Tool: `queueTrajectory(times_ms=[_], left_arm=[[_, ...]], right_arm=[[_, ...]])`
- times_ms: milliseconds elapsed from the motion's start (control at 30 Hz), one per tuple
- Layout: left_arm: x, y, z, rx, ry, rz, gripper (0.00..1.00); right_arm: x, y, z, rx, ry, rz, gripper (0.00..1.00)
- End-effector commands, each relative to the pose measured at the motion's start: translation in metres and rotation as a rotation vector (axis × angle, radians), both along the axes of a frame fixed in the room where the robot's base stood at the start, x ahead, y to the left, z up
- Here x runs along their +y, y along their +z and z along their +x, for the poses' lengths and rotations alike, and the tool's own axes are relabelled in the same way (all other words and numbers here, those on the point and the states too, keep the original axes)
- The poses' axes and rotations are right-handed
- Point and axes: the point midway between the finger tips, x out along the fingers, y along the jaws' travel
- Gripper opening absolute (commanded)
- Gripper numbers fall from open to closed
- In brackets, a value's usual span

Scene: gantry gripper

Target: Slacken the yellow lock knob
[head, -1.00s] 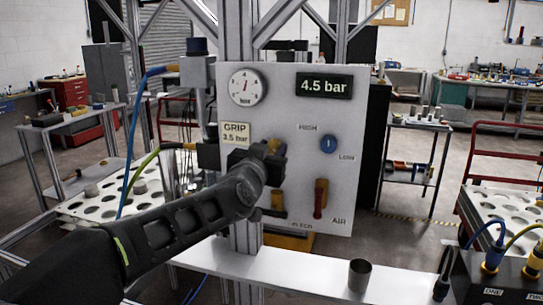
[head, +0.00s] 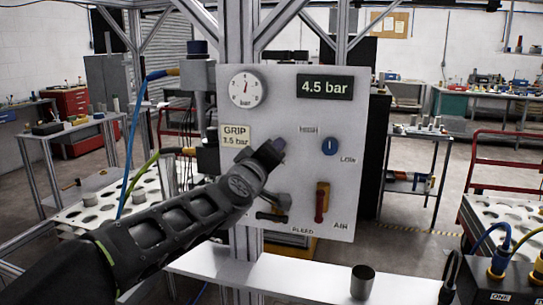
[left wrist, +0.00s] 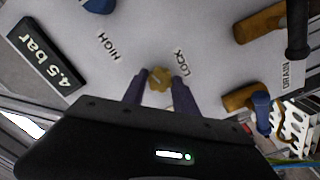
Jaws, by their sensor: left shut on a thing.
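The small yellow lock knob (left wrist: 159,78) sits on the grey panel between the HIGH and LOCK labels in the left wrist view. My left gripper (left wrist: 160,84) has its two purple-grey fingers on either side of the knob and is shut on it. In the head view, my left gripper (head: 276,152) reaches up to the panel (head: 345,110) from the lower left, and its jaws hide the knob. My right gripper is in neither view.
The panel carries a round gauge (head: 247,88), a 4.5 bar display (head: 325,86), a blue knob (head: 330,146) and a red-handled valve (head: 322,202). A dark-handled valve (head: 272,217) is close below my gripper. A cup (head: 361,282) stands on the white shelf below.

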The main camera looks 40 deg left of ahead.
Motion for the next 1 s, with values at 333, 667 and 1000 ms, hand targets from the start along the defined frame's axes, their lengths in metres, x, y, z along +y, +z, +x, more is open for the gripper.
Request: queueTrajectory(times_ms=[333, 667, 1000], left_arm=[[0.0, -0.003, 0.0, -0.106, -0.001, -0.311, 0.0], [0.0, -0.003, 0.0, -0.209, -0.002, -0.606, 0.0], [0.0, -0.004, 0.0, -0.315, -0.001, -0.91, 0.0]], right_arm=[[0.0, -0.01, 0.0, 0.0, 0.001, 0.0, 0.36], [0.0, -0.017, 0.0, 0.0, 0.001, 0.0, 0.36], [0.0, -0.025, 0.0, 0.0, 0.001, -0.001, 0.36]])
